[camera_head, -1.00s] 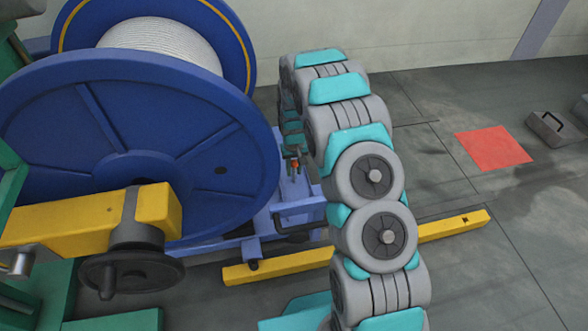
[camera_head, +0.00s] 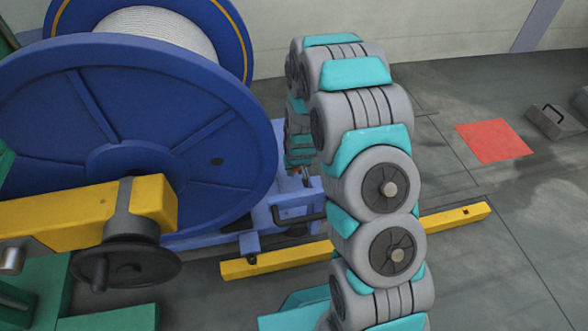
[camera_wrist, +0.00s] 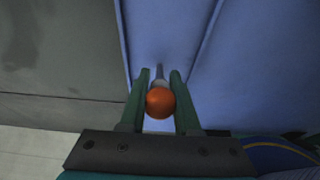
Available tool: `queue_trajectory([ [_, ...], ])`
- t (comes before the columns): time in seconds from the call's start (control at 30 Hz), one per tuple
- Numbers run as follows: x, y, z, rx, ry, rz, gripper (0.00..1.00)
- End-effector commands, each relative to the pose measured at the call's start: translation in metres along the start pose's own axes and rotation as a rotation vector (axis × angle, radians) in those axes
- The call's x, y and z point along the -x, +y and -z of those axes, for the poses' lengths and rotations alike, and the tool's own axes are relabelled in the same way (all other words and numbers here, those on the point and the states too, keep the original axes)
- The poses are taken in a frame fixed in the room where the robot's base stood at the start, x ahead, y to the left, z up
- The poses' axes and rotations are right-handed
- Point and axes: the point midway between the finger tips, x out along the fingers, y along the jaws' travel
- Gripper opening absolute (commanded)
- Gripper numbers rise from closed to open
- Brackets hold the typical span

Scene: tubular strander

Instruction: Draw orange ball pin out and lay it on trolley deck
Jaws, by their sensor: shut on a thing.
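The orange ball (camera_wrist: 160,103) of the pin sits between the two green fingers of my gripper (camera_wrist: 161,76) in the wrist view. My gripper is shut on it. A short grey shaft (camera_wrist: 159,78) runs from the ball away from the camera, over a blue surface. I cannot tell whether the shaft's tip is in a hole or free. The blue trolley (camera_head: 262,216) stands beside the big reel in the head view. There my own arm hides most of the gripper and the pin, at the trolley's right end.
A blue cable reel (camera_head: 130,130) rises left of my arm. A yellow beam with a dark handwheel (camera_head: 125,265) is at the front left. A yellow floor bar (camera_head: 275,260) passes behind my arm. Open floor with a red patch (camera_head: 493,140) lies right.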

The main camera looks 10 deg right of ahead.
Motion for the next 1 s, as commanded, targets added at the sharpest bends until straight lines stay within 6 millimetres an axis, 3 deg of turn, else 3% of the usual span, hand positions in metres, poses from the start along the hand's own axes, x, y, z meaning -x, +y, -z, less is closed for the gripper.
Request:
queue_trajectory([
  [0.43,0.0009,-0.0005,-0.0061,0.000,0.055,0.001,0.00],
  [0.47,0.0009,-0.0004,-0.0060,0.000,0.055,0.001,0.32],
  [0.5,0.0010,-0.0004,-0.0059,0.000,0.055,0.001,0.36],
  [0.77,0.0013,-0.0003,-0.0053,0.000,0.056,0.001,0.66],
  [1.0,0.0014,-0.0003,-0.0050,-0.001,0.056,0.000,0.66],
])
